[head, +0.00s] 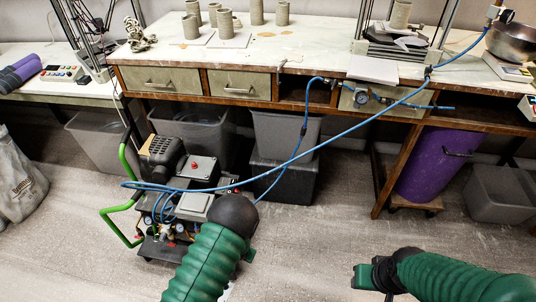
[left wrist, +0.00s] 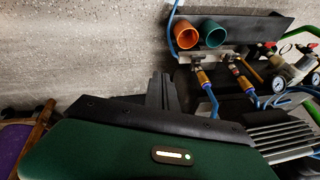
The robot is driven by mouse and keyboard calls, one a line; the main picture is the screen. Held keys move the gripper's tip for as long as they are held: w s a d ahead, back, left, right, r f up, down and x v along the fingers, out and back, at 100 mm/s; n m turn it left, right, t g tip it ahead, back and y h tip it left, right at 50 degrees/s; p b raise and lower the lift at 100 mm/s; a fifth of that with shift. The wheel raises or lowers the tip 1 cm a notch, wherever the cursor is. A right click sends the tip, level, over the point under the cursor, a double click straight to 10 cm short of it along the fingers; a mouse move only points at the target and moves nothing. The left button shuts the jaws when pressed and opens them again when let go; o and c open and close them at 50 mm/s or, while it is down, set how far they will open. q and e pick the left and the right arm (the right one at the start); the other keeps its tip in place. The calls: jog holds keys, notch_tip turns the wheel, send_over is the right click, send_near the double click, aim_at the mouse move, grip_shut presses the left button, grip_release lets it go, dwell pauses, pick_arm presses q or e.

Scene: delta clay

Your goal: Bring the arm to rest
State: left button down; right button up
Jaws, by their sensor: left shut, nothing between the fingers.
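My left arm, a green ribbed sleeve ending in a black rounded joint, comes up from the bottom in the head view. Its gripper is hidden there. In the left wrist view my left gripper (left wrist: 162,88) shows as dark fingers close together, shut and empty, just beyond the green wrist housing. Behind it are the compressor's brass fittings and hoses, with no contact visible. My right arm, also green and ribbed, comes in from the lower right in the head view. Its gripper cannot be made out.
A compressor cart (head: 165,225) with a green handle (head: 120,222) stands close to my left arm. Blue hose (head: 345,133) runs up to the workbench (head: 290,58). Grey bins (head: 285,180) and a purple cylinder (head: 435,165) sit below. Floor between my arms is clear.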

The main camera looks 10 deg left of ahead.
pick_arm(q)
jog(key=s+r+n, duration=0.1)
jog(key=s+r, duration=0.2)
jog(key=r, duration=0.5)
jog(key=s+r+n+g+h, duration=0.1)
jog(key=s+r, duration=0.2)
jog(key=r, duration=0.5)
jog(key=s+r+n, duration=0.1)
jog(key=s+r, duration=0.3)
jog(key=r, duration=0.5)
jog(key=s+a+r, duration=0.3)
jog(key=s+r, duration=0.1)
jog(key=s, duration=0.3)
notch_tip(320, 180, up, 26)
jog(key=p, duration=2.5)
jog(key=shift+d+f+g, duration=0.15)
jog(key=shift+f+g, duration=0.1)
jog(key=shift+g, duration=0.15)
pick_arm(e)
jog(key=w+v, duration=0.2)
jog(key=v, duration=1)
jog(key=w+r+v, duration=0.1)
jog(key=w+v, duration=0.2)
jog(key=v, duration=0.9)
jog(key=shift+w+a+r, duration=0.25)
jog(key=shift+a+r, duration=0.1)
jog(key=shift+r, duration=0.15)
